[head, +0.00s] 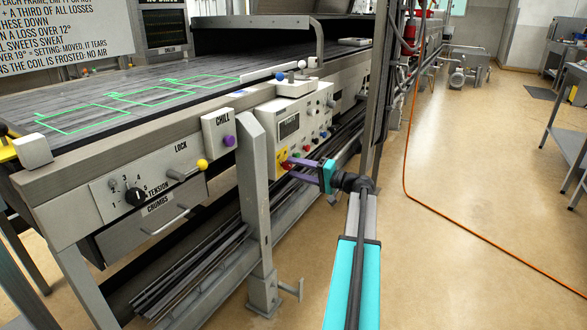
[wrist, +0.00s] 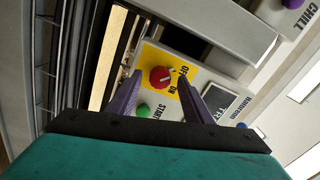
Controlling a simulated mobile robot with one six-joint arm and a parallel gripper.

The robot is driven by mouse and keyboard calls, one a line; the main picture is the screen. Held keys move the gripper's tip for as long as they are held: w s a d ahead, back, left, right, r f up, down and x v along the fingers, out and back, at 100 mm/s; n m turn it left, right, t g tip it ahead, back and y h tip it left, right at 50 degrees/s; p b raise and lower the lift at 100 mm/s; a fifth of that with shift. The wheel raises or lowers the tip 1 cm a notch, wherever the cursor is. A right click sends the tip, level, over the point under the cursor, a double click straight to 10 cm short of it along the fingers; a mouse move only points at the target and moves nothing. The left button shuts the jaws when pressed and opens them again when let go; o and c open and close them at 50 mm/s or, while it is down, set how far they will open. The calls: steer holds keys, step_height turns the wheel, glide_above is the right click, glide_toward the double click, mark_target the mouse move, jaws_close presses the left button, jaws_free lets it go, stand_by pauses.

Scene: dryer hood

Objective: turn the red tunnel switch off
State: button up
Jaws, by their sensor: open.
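The red switch (wrist: 160,77) is a round knob on a yellow plate (wrist: 147,57) marked OFF and ON, on the front of the control box. In the wrist view it shows between and just beyond my gripper's (wrist: 158,80) two purple fingertips. The gripper is open, with one finger on each side of the knob in the picture. I cannot tell whether either finger touches it. A pale mark shows on the knob's face, pointing roughly toward the ON lettering. In the head view my gripper (head: 289,170) reaches the yellow plate (head: 282,154) from the right and partly covers the knob.
A green START button (wrist: 144,110) sits close beside the knob, near the fingers. The control box (head: 296,114) carries several other small buttons and a dark display. A grey upright post (head: 252,190) stands left of the box. Open floor (head: 440,230) lies to the right, crossed by an orange hose (head: 462,217).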

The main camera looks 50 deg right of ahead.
steer(key=p+v, duration=0.2)
steer(key=v, duration=1)
steer(key=shift+s, duration=0.2)
steer(key=shift+s+f, duration=0.1)
